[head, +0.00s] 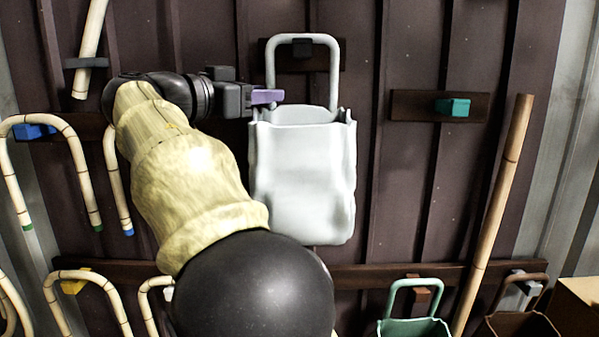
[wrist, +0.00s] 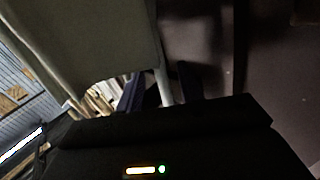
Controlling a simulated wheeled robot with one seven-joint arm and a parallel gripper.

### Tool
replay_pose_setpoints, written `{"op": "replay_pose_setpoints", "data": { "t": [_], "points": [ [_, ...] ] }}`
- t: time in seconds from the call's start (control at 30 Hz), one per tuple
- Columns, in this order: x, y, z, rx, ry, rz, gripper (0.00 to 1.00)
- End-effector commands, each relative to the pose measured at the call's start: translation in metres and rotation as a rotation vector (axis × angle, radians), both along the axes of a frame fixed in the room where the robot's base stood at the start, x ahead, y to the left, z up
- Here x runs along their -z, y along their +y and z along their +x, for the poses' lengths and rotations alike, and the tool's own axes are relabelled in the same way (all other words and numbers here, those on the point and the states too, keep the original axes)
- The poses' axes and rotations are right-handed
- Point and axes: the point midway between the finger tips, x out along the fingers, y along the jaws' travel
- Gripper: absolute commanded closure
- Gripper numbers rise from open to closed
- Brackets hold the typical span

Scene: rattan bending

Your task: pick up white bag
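The white bag (head: 303,180) hangs upright on the wall, its looped handle over a dark peg (head: 302,48). My gripper (head: 267,97) comes in from the left at the lower left leg of the handle, just above the bag's rim. A purple fingertip shows there. In the wrist view the fingers of my gripper (wrist: 161,85) stand apart, with the pale handle leg (wrist: 164,85) between them and gaps beside it. The bag's body (wrist: 85,45) fills the upper left of that view. The far finger is hidden in the head view.
A teal peg (head: 452,107) on a wooden board is to the right. A long rattan pole (head: 495,210) leans beside it. A green bag (head: 414,325) and a brown bag (head: 520,322) hang below. Bent rattan canes (head: 75,150) hang at the left.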

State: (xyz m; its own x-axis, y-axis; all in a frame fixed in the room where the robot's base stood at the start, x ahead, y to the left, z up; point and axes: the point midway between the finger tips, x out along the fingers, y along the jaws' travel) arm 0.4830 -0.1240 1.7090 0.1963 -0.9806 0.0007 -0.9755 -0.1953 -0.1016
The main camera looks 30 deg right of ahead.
Motion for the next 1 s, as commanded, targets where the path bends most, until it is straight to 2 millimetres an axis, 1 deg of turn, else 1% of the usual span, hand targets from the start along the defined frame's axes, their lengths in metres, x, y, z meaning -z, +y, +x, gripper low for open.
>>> {"op": "replay_pose_setpoints", "data": {
  "t": [0.03, 0.1, 0.2, 0.73, 0.87, 0.9, 0.93, 1.0],
  "points": [
    [-0.005, -0.008, 0.001, 0.003, 0.002, 0.0, 0.63],
    [-0.004, -0.017, 0.003, 0.001, 0.001, 0.0, 0.63],
    [-0.002, -0.023, 0.004, 0.001, 0.001, 0.0, 0.63],
    [0.0, -0.023, 0.005, -0.001, 0.0, -0.001, 0.63],
    [0.0, -0.022, 0.005, -0.001, 0.0, -0.001, 0.88],
    [0.0, -0.022, 0.005, -0.001, 0.0, -0.001, 0.96],
    [0.0, -0.023, 0.005, -0.001, 0.0, -0.001, 1.0],
    [0.0, -0.023, 0.004, 0.0, 0.0, -0.001, 1.0]
  ]
}}
